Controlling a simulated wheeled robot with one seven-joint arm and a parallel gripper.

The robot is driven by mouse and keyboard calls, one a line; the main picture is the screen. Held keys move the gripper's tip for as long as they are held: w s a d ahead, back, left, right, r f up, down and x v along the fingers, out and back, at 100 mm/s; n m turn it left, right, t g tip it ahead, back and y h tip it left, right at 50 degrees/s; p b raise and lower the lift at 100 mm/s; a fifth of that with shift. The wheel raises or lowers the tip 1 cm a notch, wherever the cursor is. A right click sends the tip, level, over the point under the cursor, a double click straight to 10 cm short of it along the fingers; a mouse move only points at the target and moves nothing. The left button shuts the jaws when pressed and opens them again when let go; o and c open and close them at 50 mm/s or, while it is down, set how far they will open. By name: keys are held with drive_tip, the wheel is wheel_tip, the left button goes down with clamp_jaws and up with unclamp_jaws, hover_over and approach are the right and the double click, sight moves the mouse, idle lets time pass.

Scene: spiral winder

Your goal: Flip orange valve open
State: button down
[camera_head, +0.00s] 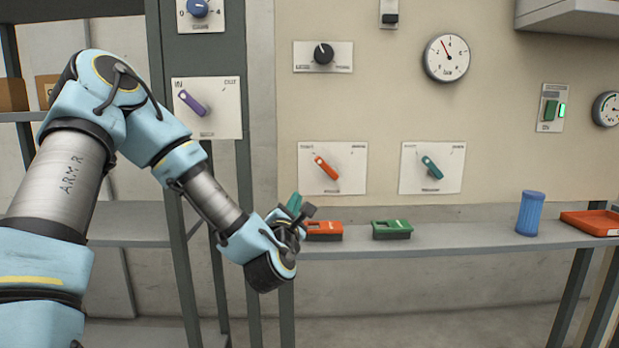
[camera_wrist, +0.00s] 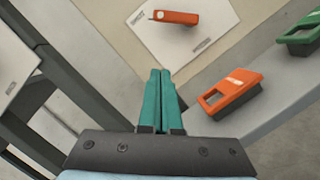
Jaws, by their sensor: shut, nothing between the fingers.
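The orange valve lever (camera_head: 326,168) sits on a white plate (camera_head: 353,181) on the beige wall, above the shelf. In the head view it slants from upper left to lower right. The lever also shows in the wrist view (camera_wrist: 177,18), near the top, with its plate (camera_wrist: 203,42) behind it. My gripper (camera_head: 296,203) is below and left of the plate, in front of the shelf's left end. Its teal fingers (camera_wrist: 160,75) are together and empty, pointing toward the plate in the wrist view. The fingers appear apart from the lever.
An orange block with a slot (camera_head: 323,230) and a green one (camera_head: 392,229) lie on the shelf (camera_head: 450,240). A green lever (camera_head: 431,167) is right of the orange one. A blue cup (camera_head: 529,213) and an orange tray (camera_head: 590,223) stand farther right.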

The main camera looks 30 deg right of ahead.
sight(327, 168)
drive_tip(key=w+d+r+p, duration=0.1)
drive_tip(key=w+d+p, duration=0.1)
drive_tip(key=w+d+r+p, duration=0.2)
drive_tip(key=d, duration=0.1)
drive_tip(key=w+d+r+p, duration=0.1)
drive_tip(key=w+d+p, duration=0.1)
drive_tip(key=d, duration=0.1)
drive_tip(key=shift+w+d+r, duration=0.1)
drive_tip(key=shift+w+r, duration=0.15)
drive_tip(key=shift+w, duration=0.1)
idle(0.4)
drive_tip(key=shift+r+m, duration=0.1)
drive_tip(key=shift+m, duration=0.2)
drive_tip(key=shift+r, duration=0.1)
